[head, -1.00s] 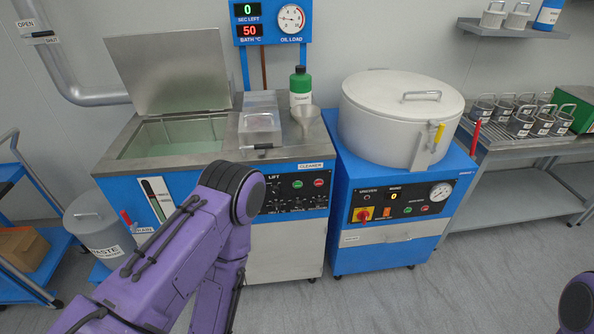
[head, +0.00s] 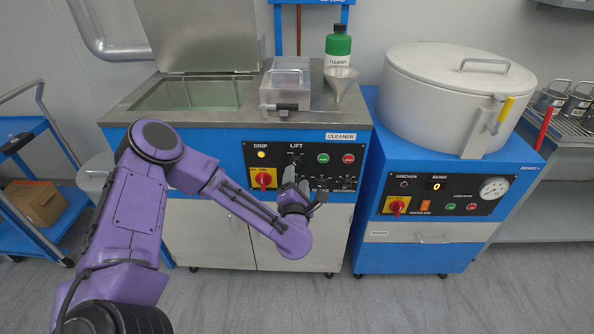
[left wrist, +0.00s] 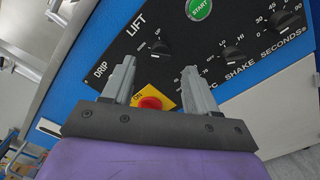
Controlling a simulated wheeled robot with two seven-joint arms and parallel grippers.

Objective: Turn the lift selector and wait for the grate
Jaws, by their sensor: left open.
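The lift selector (left wrist: 160,48) is a black knob under the LIFT label on the cleaner's black panel (head: 338,158). In the left wrist view it shows beyond the space between my fingertips, apart from them. My left gripper (left wrist: 158,75) is open and empty, pointing at the panel. In the head view the left gripper (head: 297,187) is in front of the panel below the LIFT label and covers some of the controls. A yellow DRIP lamp (head: 261,154) is lit. The cleaner's tank (head: 185,95) is open; I cannot make out the grate. My right gripper is out of view.
A red emergency knob (left wrist: 149,103) on a yellow plate sits close below the selector. A green START button (left wrist: 199,8) and the shake knobs (left wrist: 233,58) are nearby. A lidded box (head: 287,85), funnel (head: 341,82) and bottle (head: 338,57) stand on top. The round-lidded machine (head: 440,90) is at right.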

